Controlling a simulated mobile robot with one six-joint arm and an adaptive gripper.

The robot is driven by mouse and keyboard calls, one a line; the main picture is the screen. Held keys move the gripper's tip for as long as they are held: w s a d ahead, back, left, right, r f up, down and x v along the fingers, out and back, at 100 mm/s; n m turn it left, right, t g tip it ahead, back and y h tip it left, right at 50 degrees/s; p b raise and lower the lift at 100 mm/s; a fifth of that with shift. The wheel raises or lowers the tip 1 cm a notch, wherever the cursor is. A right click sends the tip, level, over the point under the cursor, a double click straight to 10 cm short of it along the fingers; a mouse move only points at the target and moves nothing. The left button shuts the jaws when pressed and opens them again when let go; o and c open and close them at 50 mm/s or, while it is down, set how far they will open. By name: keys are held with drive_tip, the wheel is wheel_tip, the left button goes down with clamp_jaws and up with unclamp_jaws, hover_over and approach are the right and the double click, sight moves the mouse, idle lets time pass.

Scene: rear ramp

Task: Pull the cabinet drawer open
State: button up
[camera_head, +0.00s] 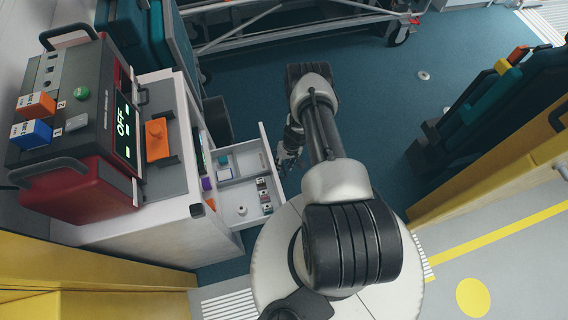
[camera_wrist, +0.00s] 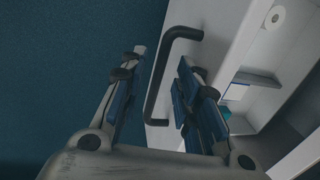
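The white cabinet (camera_head: 185,240) stands at the left in the head view. Its drawer (camera_head: 271,168) is out of the cabinet body, and its inside shows with small items. In the wrist view the drawer (camera_wrist: 222,35) is at the right, with a black bar handle (camera_wrist: 154,102) on its front. My gripper (camera_wrist: 161,58) is open, with one finger on each side of the handle. Gaps show between handle and fingers, so it does not look gripped. In the head view my gripper (camera_head: 288,148) is at the drawer front, partly hidden by my arm.
A red and grey device (camera_head: 85,125) with an OFF display sits on the cabinet top, beside an orange part (camera_head: 157,139). A white roll (camera_wrist: 273,18) is inside the drawer. Teal seats (camera_head: 500,95) stand at the right. Blue floor (camera_head: 250,95) lies clear beyond my arm.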

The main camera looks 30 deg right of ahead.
drive_tip(key=shift+r, duration=0.1)
wheel_tip(320, 180, up, 12)
drive_tip(key=d, duration=0.2)
drive_tip(key=shift+s+f, duration=0.2)
drive_tip(key=shift+s, duration=0.15)
idle(0.3)
